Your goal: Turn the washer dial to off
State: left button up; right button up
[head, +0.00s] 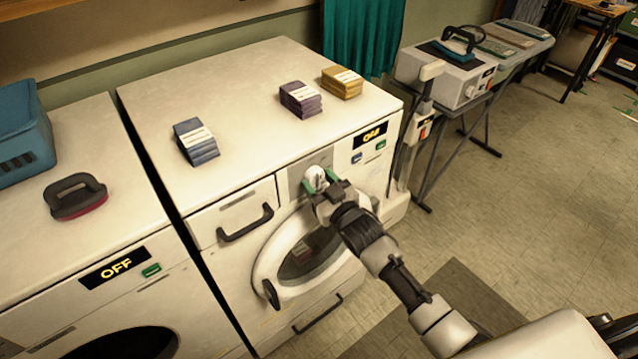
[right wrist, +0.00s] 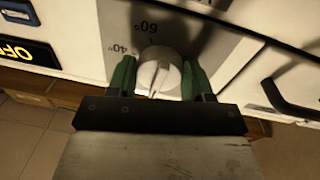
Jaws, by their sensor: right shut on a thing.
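The white round washer dial (head: 315,177) is on the grey front panel of the washer (head: 240,85). My right gripper (head: 323,187) is shut on the dial, with one green finger on each side. In the right wrist view the dial (right wrist: 158,72) sits between the fingers, its thin pointer line near upright, and marks reading 60° and 40° show beside it. The fingers cover the dial's sides, and its other marks are hidden. The washer's display (head: 375,135) reads OFF in yellow. The washer's round door (head: 305,250) is below the dial. My left gripper is out of view.
A drawer handle (head: 246,222) sticks out left of the dial. Blue (head: 195,141), purple (head: 300,99) and yellow (head: 341,82) stacks lie on the washer. A second machine (head: 85,150) stands at left, its display reading OFF. Open floor (head: 500,220) lies to the right.

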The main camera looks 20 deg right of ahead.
jog(key=shift+n, duration=0.5)
jog(key=o, duration=0.9)
jog(key=b+v, duration=0.2)
jog(key=v, duration=0.8)
jog(key=shift+s+d+f, duration=0.15)
jog(key=shift+s, duration=0.2)
